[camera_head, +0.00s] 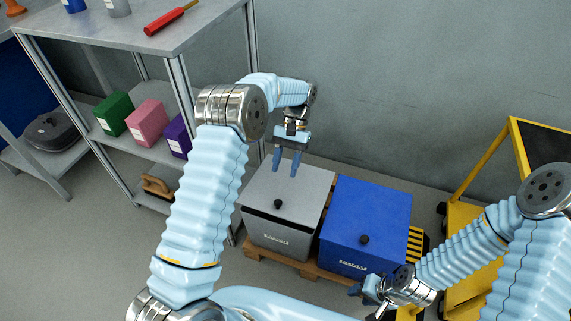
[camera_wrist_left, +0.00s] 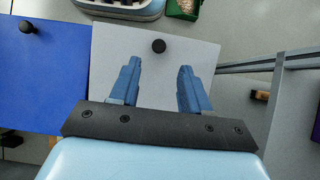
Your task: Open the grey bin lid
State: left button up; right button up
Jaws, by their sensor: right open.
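The grey bin (camera_head: 281,235) stands on a wooden pallet, left of the blue bin. Its flat grey lid (camera_head: 300,190) lies shut on top, with a round black knob (camera_head: 278,204) near the front edge. My left gripper (camera_head: 286,168) is open and empty above the back part of the grey lid, pointing down. In the left wrist view the open fingers (camera_wrist_left: 155,85) are over the lid (camera_wrist_left: 110,60), and the knob (camera_wrist_left: 159,46) shows beyond the fingertips, between them. My right gripper (camera_head: 366,300) is low at the front of the blue bin, partly hidden by its wrist.
The blue bin (camera_head: 385,210) with its own black knob stands close beside the grey bin on the pallet (camera_head: 318,272). A metal shelf (camera_head: 190,30) with boxes stands at the left. A yellow cart (camera_head: 490,165) stands at the right. A grey wall is behind the bins.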

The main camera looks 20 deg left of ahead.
pick_arm(q)
jog(key=v, duration=0.7)
jog(key=shift+w+r, duration=0.2)
jog(key=shift+s, duration=0.1)
dwell(0.5)
